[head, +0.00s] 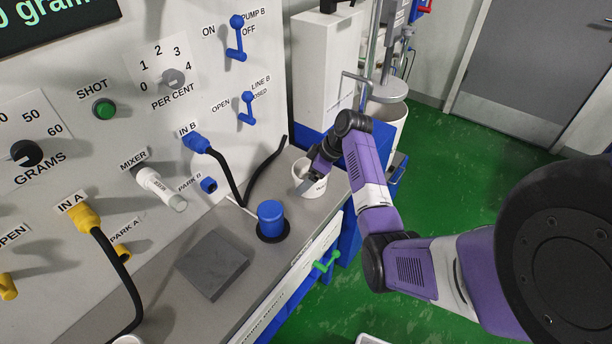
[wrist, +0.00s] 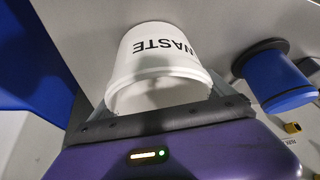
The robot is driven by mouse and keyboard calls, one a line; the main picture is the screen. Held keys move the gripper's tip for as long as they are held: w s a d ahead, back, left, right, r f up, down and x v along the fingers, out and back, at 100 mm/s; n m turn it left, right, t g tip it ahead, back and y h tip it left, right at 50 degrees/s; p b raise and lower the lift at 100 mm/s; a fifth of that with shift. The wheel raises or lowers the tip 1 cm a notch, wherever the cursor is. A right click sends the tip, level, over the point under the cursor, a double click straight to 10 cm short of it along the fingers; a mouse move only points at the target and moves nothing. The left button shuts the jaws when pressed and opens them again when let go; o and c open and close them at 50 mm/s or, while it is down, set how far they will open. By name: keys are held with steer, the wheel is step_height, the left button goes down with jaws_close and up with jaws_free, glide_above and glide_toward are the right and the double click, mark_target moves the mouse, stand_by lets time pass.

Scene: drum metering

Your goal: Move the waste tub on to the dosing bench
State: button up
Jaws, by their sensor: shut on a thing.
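The waste tub (head: 308,180) is a small white tub at the far right end of the grey dosing bench (head: 226,232) in the head view. In the wrist view the tub (wrist: 165,62) fills the middle, with its WASTE label upside down. My gripper (head: 306,185) reaches down to it from the right and is shut on the tub. The fingers show at both sides of the tub in the wrist view (wrist: 160,110). The tub looks at or just above the bench top; I cannot tell whether it touches.
A blue cup (head: 270,218) stands on a dark round base just left of the tub; it also shows in the wrist view (wrist: 275,78). A dark grey square pad (head: 212,263) lies further left. Black hoses hang from the panel behind. A green handle (head: 327,262) sticks out at the bench front.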

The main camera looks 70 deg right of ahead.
steer(key=shift+f, duration=0.2)
steer(key=o, duration=1.2)
steer(key=shift+c, duration=0.2)
steer(key=shift+r, duration=0.15)
steer(key=v, duration=1.2)
steer(key=shift+b, duration=0.3)
steer(key=shift+r, duration=0.1)
